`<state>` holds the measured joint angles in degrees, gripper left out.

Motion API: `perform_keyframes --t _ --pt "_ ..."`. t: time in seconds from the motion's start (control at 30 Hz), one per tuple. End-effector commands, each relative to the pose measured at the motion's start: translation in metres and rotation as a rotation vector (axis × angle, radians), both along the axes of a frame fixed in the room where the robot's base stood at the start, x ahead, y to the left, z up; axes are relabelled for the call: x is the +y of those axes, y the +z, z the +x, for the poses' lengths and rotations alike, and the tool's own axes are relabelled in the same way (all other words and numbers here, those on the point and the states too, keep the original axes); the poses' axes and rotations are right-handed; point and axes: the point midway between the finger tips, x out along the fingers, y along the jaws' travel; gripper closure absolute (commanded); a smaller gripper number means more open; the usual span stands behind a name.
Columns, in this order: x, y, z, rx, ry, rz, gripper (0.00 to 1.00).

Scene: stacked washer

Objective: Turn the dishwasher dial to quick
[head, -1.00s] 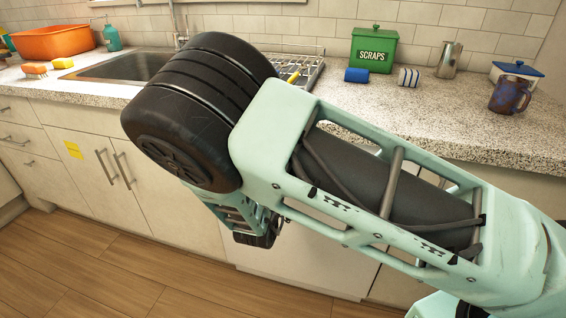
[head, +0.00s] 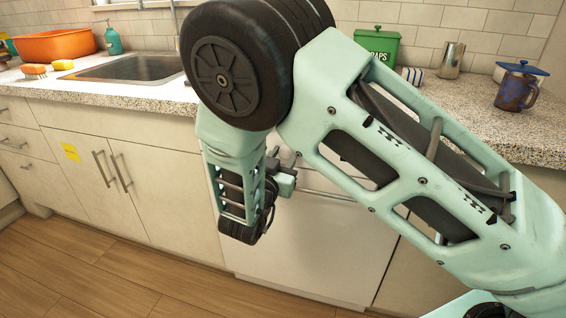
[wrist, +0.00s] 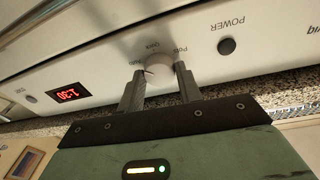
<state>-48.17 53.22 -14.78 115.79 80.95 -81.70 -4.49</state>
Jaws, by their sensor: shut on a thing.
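The dishwasher (head: 300,240) has a white front under the counter. Its dial (wrist: 158,66) is a round white knob on the control panel, seen upside down in the wrist view. Small labels curve around it; one reads like "Pots" and one like "Auto", the others are hard to read. My gripper (wrist: 158,76) has one finger on each side of the dial and is shut on it. In the head view my gripper (head: 284,180) is at the dishwasher's upper front, and my arm hides the dial.
The panel also has a dark power button (wrist: 226,46) and a red lit display (wrist: 68,94). The speckled counter (head: 440,105) overhangs just above the panel.

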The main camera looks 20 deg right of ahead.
Motion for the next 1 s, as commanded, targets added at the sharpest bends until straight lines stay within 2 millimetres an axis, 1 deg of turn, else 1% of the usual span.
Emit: perform_keyframes --t 0.03,0.6,0.8,1.0 --pt "0.0002 -0.0041 -0.0005 -0.024 -0.001 0.040 0.88" --pt "0.0007 -0.0039 -0.0005 -0.335 -0.001 0.468 0.88" --pt "0.0009 -0.0030 -0.0005 -0.420 -0.001 0.586 0.88" --pt "0.0008 -0.0018 -0.0004 -0.479 -0.001 0.667 0.88"
